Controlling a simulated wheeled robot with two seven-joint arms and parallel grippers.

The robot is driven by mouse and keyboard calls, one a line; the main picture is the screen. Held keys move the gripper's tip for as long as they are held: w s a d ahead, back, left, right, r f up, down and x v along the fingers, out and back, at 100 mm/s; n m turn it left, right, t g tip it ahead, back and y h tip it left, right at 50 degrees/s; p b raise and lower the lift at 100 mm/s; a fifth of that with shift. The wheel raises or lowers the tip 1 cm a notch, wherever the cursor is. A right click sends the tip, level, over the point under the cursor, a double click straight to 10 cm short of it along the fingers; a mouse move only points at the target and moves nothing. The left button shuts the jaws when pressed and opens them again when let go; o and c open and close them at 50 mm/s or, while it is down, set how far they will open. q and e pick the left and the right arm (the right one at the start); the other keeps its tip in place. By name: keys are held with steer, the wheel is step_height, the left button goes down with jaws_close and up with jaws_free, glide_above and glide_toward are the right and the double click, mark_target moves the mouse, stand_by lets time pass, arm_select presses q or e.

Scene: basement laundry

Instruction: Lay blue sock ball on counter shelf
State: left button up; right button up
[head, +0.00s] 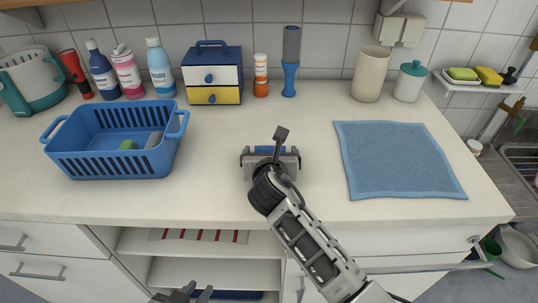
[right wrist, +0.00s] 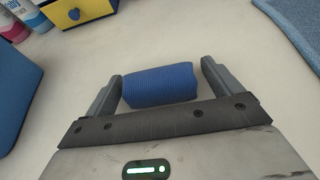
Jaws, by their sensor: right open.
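The blue sock ball (right wrist: 160,85) lies on the counter top, between the two fingers of my right gripper (right wrist: 160,84), which is open with the fingers at either end of it. In the head view only a strip of the sock ball (head: 264,149) shows beyond my right gripper (head: 270,160). The open counter shelf (head: 262,243) is below the counter's front edge, partly hidden by my right arm. My left gripper (head: 192,293) shows only partly at the bottom edge, low in front of the shelves; its opening is unclear.
A blue basket (head: 110,162) with a few items stands left. A blue cloth (head: 395,160) lies right. A red-striped cloth (head: 198,236) lies on the upper shelf.

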steer(key=shift+s+r, duration=0.1)
steer(key=c, duration=1.1)
steer(key=shift+c, duration=0.2)
